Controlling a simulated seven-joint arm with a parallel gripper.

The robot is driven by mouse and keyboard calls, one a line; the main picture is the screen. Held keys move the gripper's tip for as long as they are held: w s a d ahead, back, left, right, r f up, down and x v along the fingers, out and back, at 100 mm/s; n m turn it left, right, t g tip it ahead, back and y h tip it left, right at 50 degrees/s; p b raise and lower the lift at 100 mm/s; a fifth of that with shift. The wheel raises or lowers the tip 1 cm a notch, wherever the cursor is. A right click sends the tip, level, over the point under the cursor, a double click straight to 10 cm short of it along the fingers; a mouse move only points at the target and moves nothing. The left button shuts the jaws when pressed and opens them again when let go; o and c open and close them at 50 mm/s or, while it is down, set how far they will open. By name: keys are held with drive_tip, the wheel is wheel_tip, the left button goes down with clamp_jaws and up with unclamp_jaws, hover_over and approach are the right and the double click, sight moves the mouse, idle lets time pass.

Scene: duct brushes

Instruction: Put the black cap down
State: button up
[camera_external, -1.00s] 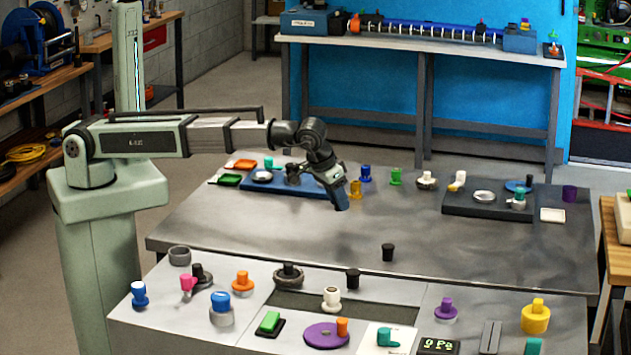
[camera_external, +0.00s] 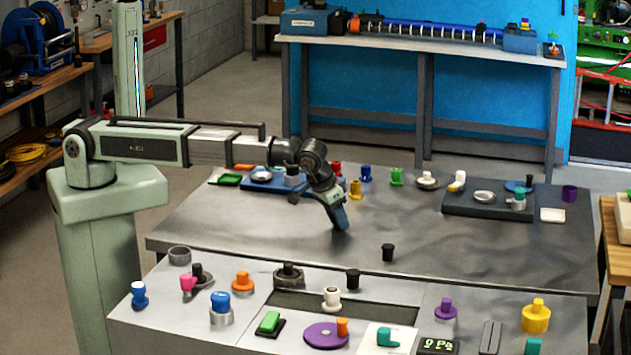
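A small black cap (camera_external: 388,252) stands on the bare grey table top, right of centre. A second black cap-like piece (camera_external: 353,279) stands further forward, by the edge of the dark recess in the front panel. I cannot tell which of them is the task's cap. My gripper (camera_external: 341,224) points down over the middle of the table, to the left of and behind both black pieces and apart from them. I see nothing clearly between its fingers. They are too small and dark to show whether they are open or shut.
The front panel holds several coloured caps and fittings, including an orange cap (camera_external: 242,282) and a white cap (camera_external: 331,298). A blue tray (camera_external: 262,184) lies at the back left, a dark tray (camera_external: 455,203) at the back right. The table's middle is largely clear.

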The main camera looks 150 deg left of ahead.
drive_tip(key=o, duration=0.4)
drive_tip(key=v, duration=1.2)
drive_tip(key=shift+r, duration=0.2)
idle(0.4)
